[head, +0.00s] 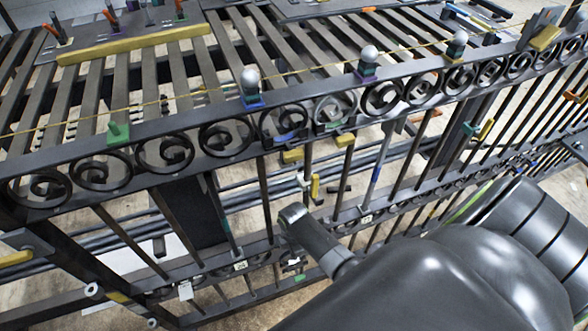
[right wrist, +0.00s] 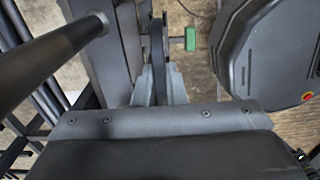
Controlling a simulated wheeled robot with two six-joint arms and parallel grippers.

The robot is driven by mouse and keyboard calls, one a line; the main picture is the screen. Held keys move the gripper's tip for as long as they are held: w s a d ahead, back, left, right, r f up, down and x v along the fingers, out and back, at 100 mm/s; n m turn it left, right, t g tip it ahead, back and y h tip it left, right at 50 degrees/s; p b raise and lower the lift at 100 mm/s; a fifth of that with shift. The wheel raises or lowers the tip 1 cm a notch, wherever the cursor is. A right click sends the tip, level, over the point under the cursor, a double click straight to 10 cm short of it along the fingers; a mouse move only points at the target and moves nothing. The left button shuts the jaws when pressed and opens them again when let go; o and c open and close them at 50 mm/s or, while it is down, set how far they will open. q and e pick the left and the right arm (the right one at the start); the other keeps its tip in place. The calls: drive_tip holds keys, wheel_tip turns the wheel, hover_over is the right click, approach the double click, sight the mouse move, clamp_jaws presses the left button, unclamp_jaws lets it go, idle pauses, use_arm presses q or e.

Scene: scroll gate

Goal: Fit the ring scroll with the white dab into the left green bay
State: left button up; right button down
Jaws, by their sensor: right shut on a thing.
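My right gripper (right wrist: 158,92) is shut on a thin dark piece (right wrist: 158,45), seen edge-on in the right wrist view. I cannot tell whether this piece is the ring scroll with the white dab; no white dab shows on it. In the head view my right arm covers the lower right and the jaws cannot be made out. A row of black ring scrolls (head: 165,152) sits under the gate's top rail (head: 190,148). A green block (head: 118,132) stands on that rail at the left. I cannot tell which opening is the left green bay. My left gripper is not in view.
Round-topped finials (head: 250,82) with coloured bases stand along the rail. Yellow blocks (head: 293,156) hang below it near the middle. A slatted rack (head: 90,90) with a yellow bar (head: 135,44) lies behind. A green block (right wrist: 190,38) shows beyond the jaws in the wrist view.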

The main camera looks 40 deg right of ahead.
drive_tip(key=shift+f, duration=0.25)
drive_tip(key=shift+p, duration=0.55)
idle(1.0)
drive_tip(key=shift+f+b, duration=0.95)
drive_tip(key=shift+f, duration=0.55)
idle(1.4)
drive_tip(key=c, duration=1.4)
unclamp_jaws()
drive_tip(key=shift+r, duration=0.55)
wheel_tip(320, 180, up, 16)
drive_tip(key=p, duration=0.4)
drive_tip(key=shift+r, duration=0.2)
